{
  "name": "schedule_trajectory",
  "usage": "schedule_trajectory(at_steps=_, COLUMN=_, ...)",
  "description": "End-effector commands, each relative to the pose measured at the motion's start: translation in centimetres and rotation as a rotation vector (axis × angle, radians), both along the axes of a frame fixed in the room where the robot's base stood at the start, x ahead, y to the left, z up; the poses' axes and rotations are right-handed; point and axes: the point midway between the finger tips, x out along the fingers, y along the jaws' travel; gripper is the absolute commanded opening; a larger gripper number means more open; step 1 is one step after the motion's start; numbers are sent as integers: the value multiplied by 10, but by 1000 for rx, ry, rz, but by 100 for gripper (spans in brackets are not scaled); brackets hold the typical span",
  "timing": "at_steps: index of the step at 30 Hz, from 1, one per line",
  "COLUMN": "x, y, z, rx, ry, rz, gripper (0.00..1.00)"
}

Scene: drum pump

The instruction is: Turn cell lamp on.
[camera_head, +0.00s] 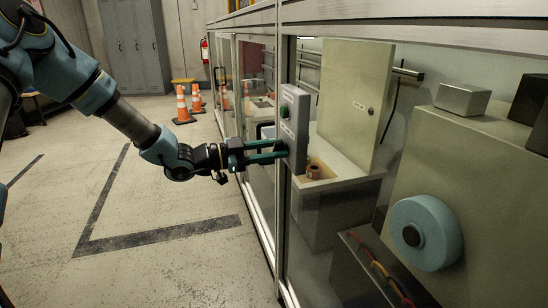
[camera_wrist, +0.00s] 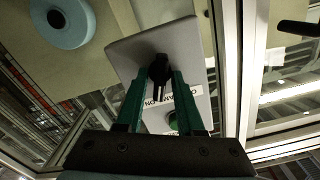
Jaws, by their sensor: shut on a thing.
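A grey switch box (camera_head: 296,122) is mounted on the post of the glazed cell frame. It carries a green button (camera_head: 284,111) near its top, a white label under the button, and a black rotary knob lower down. My gripper (camera_head: 281,149) reaches the box from the left, and its green fingers hide the knob in the head view. In the wrist view the box (camera_wrist: 132,50) appears upside down. There my gripper (camera_wrist: 162,80) is shut on the black knob (camera_wrist: 159,64). The green button (camera_wrist: 173,122) is partly hidden by a finger, and the label lettering is only partly legible.
Behind the glass are a beige cabinet (camera_head: 350,85), a tape roll (camera_head: 313,172) and a blue wheel (camera_head: 427,233). Traffic cones (camera_head: 183,106) and lockers (camera_head: 136,45) stand farther back.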

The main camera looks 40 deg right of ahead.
Motion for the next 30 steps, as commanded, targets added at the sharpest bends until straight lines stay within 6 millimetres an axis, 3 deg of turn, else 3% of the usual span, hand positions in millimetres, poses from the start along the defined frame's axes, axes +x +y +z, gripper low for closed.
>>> schedule_trajectory(at_steps=9, x=0, y=0, z=-2, rx=-43, ry=-106, rz=2, gripper=0)
schedule_trajectory(at_steps=25, x=0, y=0, z=-1, rx=-51, ry=-125, rz=1, gripper=0)
schedule_trajectory(at_steps=26, x=0, y=0, z=-1, rx=-51, ry=-125, rz=1, gripper=40)
schedule_trajectory(at_steps=28, x=0, y=0, z=-1, rx=-50, ry=-124, rz=1, gripper=48)
schedule_trajectory(at_steps=30, x=0, y=0, z=-1, rx=-51, ry=-124, rz=0, gripper=48)
